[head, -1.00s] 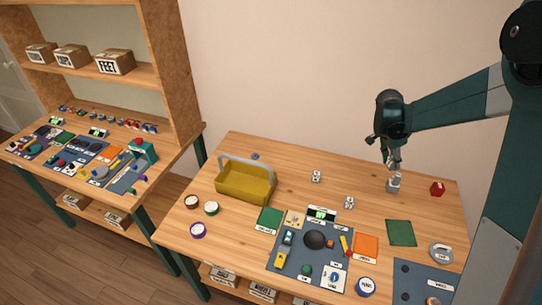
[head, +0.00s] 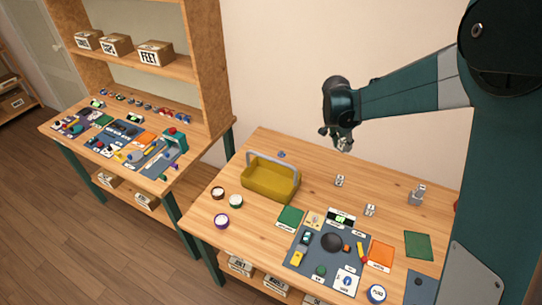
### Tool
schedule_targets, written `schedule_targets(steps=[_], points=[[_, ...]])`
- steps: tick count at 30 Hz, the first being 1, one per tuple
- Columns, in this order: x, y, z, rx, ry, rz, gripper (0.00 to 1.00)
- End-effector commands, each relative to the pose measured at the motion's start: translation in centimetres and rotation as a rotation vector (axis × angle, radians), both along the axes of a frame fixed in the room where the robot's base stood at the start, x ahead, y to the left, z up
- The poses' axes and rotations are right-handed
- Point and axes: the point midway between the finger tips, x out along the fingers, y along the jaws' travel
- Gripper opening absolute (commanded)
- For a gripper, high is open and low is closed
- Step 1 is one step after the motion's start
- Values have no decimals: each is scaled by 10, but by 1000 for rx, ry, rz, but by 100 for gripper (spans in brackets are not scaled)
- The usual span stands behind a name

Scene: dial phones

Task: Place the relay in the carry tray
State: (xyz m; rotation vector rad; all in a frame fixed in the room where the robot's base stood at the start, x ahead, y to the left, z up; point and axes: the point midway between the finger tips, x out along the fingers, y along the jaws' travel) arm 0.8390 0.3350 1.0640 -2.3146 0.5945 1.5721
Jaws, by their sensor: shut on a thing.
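The yellow carry tray (head: 270,188) with its grey arched handle stands at the back left of the near table, with no part visible inside. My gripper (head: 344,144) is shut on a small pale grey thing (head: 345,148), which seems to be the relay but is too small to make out. It is held in the air, to the right of the tray in the picture and apart from it.
Two small white blocks (head: 339,181) (head: 370,210) and a grey metal part (head: 417,195) stand on the table. A blue-grey mat (head: 292,259) with several parts lies in front. Round tubs (head: 221,221) stand left of it. A second bench and shelf (head: 155,80) are at left.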

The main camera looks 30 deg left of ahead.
Motion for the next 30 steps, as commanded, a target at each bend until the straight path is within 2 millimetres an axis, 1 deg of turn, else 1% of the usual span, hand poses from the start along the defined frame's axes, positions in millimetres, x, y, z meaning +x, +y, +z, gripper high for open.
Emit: schedule_targets(steps=[1,3,11,12,18,21,24,27,30], points=[[-6,17,6,0,0,30,11],[-13,38,10,-1,-1,69,11],[-45,115,28,-1,-5,217,11],[-51,127,30,-1,-5,238,11],[-82,184,43,-2,-8,350,11],[-97,208,49,-3,-10,400,11],[-110,228,54,-3,-12,443,11],[-119,242,57,-4,-13,472,11],[-126,252,59,-4,-14,492,11]])
